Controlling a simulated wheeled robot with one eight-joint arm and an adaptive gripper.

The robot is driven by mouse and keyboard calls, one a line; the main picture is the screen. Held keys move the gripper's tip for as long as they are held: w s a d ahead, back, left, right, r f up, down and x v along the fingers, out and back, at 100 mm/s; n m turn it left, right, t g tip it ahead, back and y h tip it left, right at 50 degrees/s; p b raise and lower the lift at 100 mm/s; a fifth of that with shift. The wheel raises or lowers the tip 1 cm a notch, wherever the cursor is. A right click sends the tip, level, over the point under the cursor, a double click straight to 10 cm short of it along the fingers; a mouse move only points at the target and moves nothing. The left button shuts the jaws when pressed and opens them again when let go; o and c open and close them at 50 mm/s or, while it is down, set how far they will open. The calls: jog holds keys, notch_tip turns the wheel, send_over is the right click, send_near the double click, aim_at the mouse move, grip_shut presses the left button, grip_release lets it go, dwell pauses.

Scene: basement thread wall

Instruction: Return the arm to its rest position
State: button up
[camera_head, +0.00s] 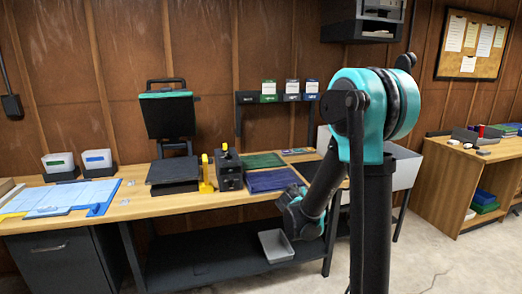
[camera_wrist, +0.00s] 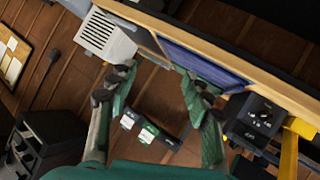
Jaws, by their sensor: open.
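My arm, teal and black, rises at the right of the head view and bends down to a low teal joint in front of the workbench (camera_head: 225,197). My gripper (camera_wrist: 156,80) shows in the wrist view with its two green and grey fingers spread apart. Nothing is between the fingers. The gripper's fingers cannot be made out in the head view. In the tilted wrist view, the blue mat (camera_wrist: 205,62) and the bench edge appear beyond the fingertips; I cannot tell how far away they are.
A black box with knobs (camera_head: 229,170) stands beside a yellow object (camera_head: 207,175) on the bench. A grey tray (camera_head: 275,246) is low near my arm. A pale cabinet (camera_head: 405,168) is behind my arm. A second bench (camera_head: 462,168) stands right. Floor shows between the benches.

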jog(key=s+d+f+m+g, duration=0.1)
jog(key=s+d+f+g, duration=0.1)
jog(key=s, duration=0.6)
jog(key=s+d+f+g+y, duration=0.1)
jog(key=s+d+f+g, duration=0.1)
jog(key=s, duration=0.5)
jog(key=s+d+f+m+g, duration=0.1)
jog(key=s+d+f+g, duration=0.15)
jog(key=s, duration=0.55)
jog(key=s+a+f+g+y, duration=0.2)
jog(key=s, duration=0.8)
jog(key=shift+a+f+n+y, duration=0.3)
jog(key=shift+a+f+n, duration=0.05)
jog(key=shift+f+n, duration=0.05)
